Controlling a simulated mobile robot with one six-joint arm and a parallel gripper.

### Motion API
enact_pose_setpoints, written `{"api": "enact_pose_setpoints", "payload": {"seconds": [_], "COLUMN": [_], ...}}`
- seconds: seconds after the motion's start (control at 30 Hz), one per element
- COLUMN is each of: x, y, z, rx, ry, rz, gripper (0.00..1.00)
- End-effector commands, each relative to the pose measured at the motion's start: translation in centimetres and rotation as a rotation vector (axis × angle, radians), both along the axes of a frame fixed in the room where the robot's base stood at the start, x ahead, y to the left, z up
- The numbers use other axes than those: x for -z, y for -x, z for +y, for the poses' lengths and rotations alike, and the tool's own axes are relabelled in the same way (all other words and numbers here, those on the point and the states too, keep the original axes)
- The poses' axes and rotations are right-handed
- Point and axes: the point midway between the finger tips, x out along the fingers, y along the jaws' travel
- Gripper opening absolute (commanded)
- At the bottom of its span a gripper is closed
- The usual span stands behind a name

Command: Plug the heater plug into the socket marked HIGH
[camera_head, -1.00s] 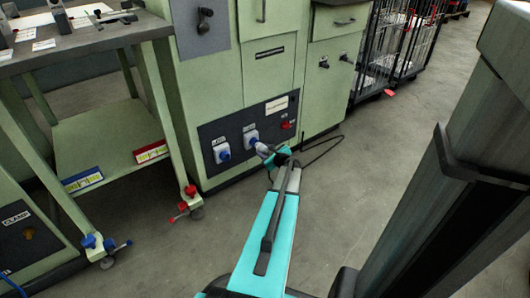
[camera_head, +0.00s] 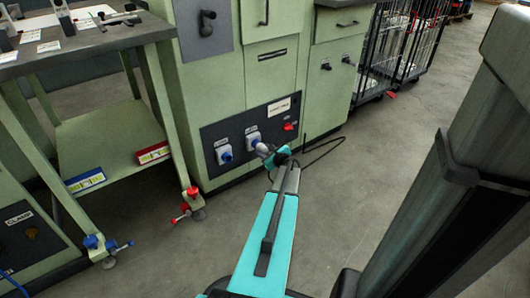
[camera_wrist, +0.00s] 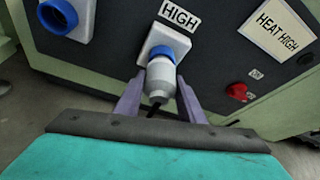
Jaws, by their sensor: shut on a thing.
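The HIGH socket (camera_wrist: 158,38) is a white plate with a blue collar, under a HIGH label (camera_wrist: 179,16) in the wrist view. In the head view this socket (camera_head: 252,137) is on the dark panel low on the green machine. The heater plug (camera_wrist: 161,82) is a pale grey cylinder with a dark cable at its rear. My gripper (camera_wrist: 160,85) is shut on the plug, one finger on each side. The plug's front lines up with the blue collar and meets it in the picture; how deep it sits is hidden. My gripper (camera_head: 276,157) also shows in the head view.
A second blue socket (camera_head: 224,153) is left of the HIGH one. A red knob (camera_wrist: 237,91) and a HEAT HIGH plate (camera_wrist: 277,31) are to its right. The black cable (camera_head: 318,152) loops onto the floor. A green bench (camera_head: 110,130) with clamps stands left.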

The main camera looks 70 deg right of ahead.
Motion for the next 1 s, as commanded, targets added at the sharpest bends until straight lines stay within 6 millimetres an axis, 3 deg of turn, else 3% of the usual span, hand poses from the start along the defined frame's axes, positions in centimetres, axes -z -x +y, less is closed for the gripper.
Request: {"api": "enact_pose_setpoints", "payload": {"seconds": [0.9, 0.93, 1.0], "x": [-0.1, 0.0, 0.0], "y": [-1.3, -1.3, -1.2], "z": [-0.8, -0.8, -0.8], "rx": [0.001, 0.001, 0.001], "ry": [0.000, 0.000, 0.000], "rz": [-0.001, -0.001, -0.001], "gripper": [0.11, 0.39, 0.51]}}
